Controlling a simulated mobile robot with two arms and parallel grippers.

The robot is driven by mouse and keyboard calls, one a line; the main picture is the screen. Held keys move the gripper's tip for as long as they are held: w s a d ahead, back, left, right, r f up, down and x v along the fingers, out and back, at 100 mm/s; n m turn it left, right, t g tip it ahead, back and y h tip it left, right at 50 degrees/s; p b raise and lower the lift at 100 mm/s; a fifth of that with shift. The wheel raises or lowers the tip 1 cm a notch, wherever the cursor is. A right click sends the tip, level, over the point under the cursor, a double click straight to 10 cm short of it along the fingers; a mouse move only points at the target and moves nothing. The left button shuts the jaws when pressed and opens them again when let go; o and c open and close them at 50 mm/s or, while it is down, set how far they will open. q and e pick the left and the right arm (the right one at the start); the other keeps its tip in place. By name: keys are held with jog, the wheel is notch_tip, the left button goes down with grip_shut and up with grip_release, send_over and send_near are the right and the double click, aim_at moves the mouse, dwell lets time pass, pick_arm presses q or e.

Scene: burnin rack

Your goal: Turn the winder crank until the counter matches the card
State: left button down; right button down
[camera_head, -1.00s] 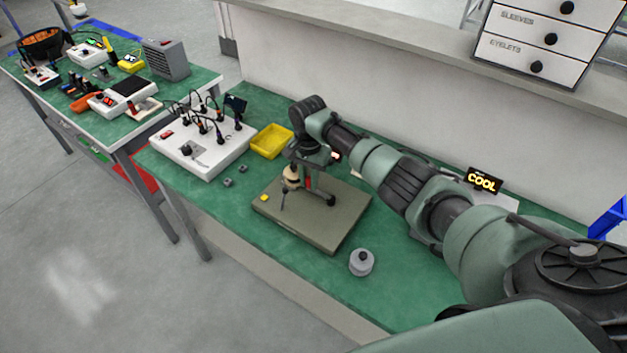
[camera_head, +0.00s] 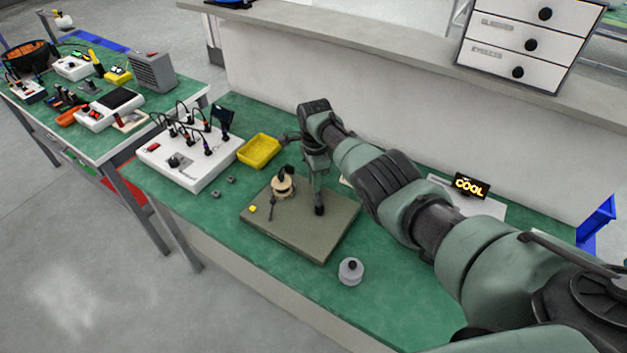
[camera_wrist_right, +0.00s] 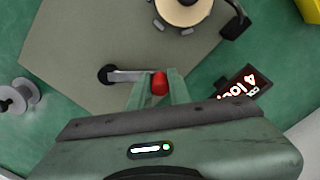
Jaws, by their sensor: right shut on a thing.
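The winder has a flat grey-green base (camera_head: 300,238), also seen in the right wrist view (camera_wrist_right: 70,40), with a cream spool (camera_head: 283,186) on it. The spool's edge shows in the right wrist view (camera_wrist_right: 182,8). A metal crank arm (camera_wrist_right: 128,76) runs from a black hub (camera_wrist_right: 108,74) to a red knob (camera_wrist_right: 159,83). My right gripper (camera_wrist_right: 158,88) is shut on the red knob, one finger on each side. In the head view my right gripper (camera_head: 317,180) points down just behind the hub (camera_head: 319,210). My left gripper is out of view.
A yellow tray (camera_head: 259,151) and a white box with cables (camera_head: 185,160) stand to the left. A "COOL" sign (camera_head: 470,186) stands at the back right. The front right of the green bench is clear.

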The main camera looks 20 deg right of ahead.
jog(key=shift+d+r+m, duration=0.1)
jog(key=shift+d+m, duration=0.25)
jog(key=shift+m, duration=0.05)
jog(key=shift+d, duration=0.1)
jog(key=c, duration=1.3)
grip_release()
jog(key=shift+s, duration=0.1)
jog(key=shift+r+p, duration=0.9)
jog(key=shift+r, duration=2.95)
